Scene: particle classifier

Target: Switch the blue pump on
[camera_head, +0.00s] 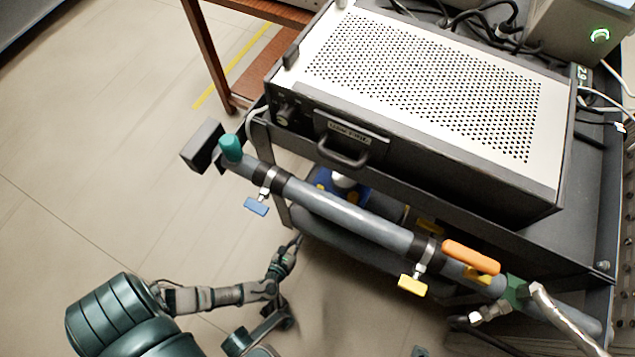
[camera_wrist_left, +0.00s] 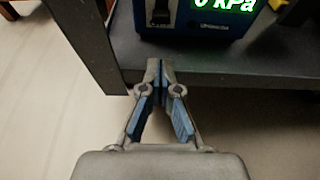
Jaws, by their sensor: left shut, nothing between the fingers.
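The blue pump (camera_head: 352,190) sits low under the grey pipe in the head view, mostly hidden by the pipe. In the left wrist view, the lower part of the pump (camera_wrist_left: 205,22) stands on a dark shelf, with a lit green display reading 0 kPa. A black knob-like part shows on its front at the left. Its upper part is cut off by the frame. My left gripper (camera_head: 291,246) is low in front of the cart, left of the pump. In the wrist view this gripper (camera_wrist_left: 158,68) is shut and empty, its tips before the shelf's front edge, below the pump.
A grey pipe (camera_head: 345,213) with blue, yellow and orange handles runs across the cart front, above my left gripper. A perforated-top box (camera_head: 430,80) sits on the cart. A dark cart leg (camera_wrist_left: 88,40) stands left of the shelf (camera_wrist_left: 225,65). The floor at left is clear.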

